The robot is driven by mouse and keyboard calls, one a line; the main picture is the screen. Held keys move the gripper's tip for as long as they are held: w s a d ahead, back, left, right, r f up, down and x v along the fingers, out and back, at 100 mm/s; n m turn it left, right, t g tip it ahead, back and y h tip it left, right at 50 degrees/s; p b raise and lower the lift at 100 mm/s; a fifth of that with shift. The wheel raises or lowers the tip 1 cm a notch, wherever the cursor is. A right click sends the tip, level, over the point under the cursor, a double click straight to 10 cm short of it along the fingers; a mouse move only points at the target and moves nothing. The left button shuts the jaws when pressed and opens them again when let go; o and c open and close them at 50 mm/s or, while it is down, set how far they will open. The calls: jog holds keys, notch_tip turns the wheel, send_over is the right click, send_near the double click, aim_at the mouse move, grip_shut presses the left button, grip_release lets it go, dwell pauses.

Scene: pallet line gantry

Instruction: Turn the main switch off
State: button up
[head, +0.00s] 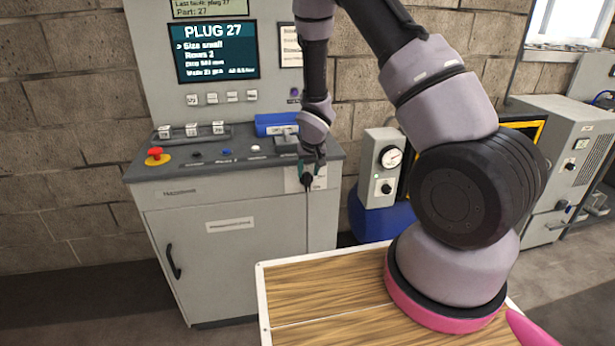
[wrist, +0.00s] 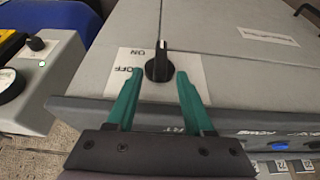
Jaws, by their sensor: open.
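The main switch is a black rotary knob (wrist: 159,68) on a white plate (wrist: 190,68) marked ON and OFF, on the grey cabinet front. Its white pointer line points up in the wrist view, toward the ON end of the plate. In the head view the knob (head: 306,180) shows small at the cabinet's upper right, partly beside my gripper (head: 313,163). In the wrist view my gripper (wrist: 160,76) is open, with one green finger on each side of the knob. I cannot tell whether the fingers touch it.
The cabinet's desk holds a red mushroom button (head: 155,153), several small buttons and a blue object (head: 275,124). A screen (head: 216,51) reads PLUG 27. A box with a gauge (head: 390,158) stands right of the cabinet. A wooden-topped surface (head: 330,290) lies in front.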

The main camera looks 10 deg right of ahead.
aim_at(308, 174)
jog(key=shift+x, duration=1.5)
grip_shut()
